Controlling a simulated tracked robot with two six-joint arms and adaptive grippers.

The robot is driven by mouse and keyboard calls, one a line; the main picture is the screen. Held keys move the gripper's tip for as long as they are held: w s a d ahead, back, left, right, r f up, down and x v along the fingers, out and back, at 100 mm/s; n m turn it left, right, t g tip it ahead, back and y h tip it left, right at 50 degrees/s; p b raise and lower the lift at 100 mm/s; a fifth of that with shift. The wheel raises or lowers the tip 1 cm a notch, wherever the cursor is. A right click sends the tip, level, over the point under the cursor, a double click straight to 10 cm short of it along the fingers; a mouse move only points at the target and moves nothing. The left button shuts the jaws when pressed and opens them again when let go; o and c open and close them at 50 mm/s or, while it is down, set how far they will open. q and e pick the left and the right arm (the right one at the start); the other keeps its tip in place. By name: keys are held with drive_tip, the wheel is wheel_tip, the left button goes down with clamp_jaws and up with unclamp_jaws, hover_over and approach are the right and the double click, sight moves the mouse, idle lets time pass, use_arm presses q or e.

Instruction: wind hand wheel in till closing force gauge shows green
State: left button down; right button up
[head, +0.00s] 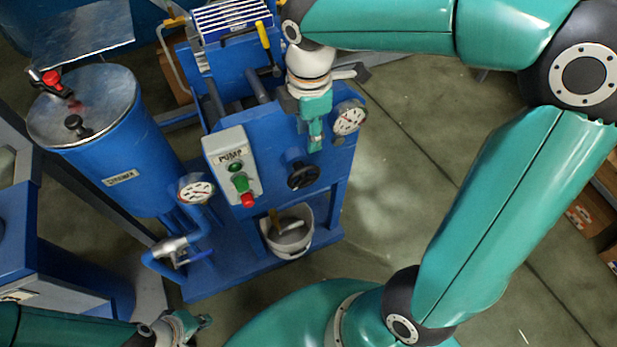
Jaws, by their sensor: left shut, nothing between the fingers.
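The black hand wheel (303,176) sits on the front of the blue press machine (275,150), below its top. A round white-faced gauge (349,117) is at the machine's right edge; its needle and coloured zones are too small to read. I take it for the closing force gauge, but no label shows. My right gripper (316,143) points down in front of the machine, just above the hand wheel and left of that gauge. It looks apart from the wheel, and its finger gap is not clear. My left gripper (199,324) is shut and empty at the bottom left, far from the wheel.
A pump box (232,167) with green and red buttons is left of the wheel. A white bucket (289,232) stands below it. A blue strainer tank (120,150) with another gauge (197,189) is at left.

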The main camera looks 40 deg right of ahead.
sight(309, 176)
wheel_tip(309, 176, down, 16)
drive_tip(key=b, duration=0.2)
drive_tip(key=shift+r+b, duration=0.15)
drive_tip(key=shift+b, duration=0.25)
drive_tip(key=shift+c, duration=0.3)
clamp_jaws()
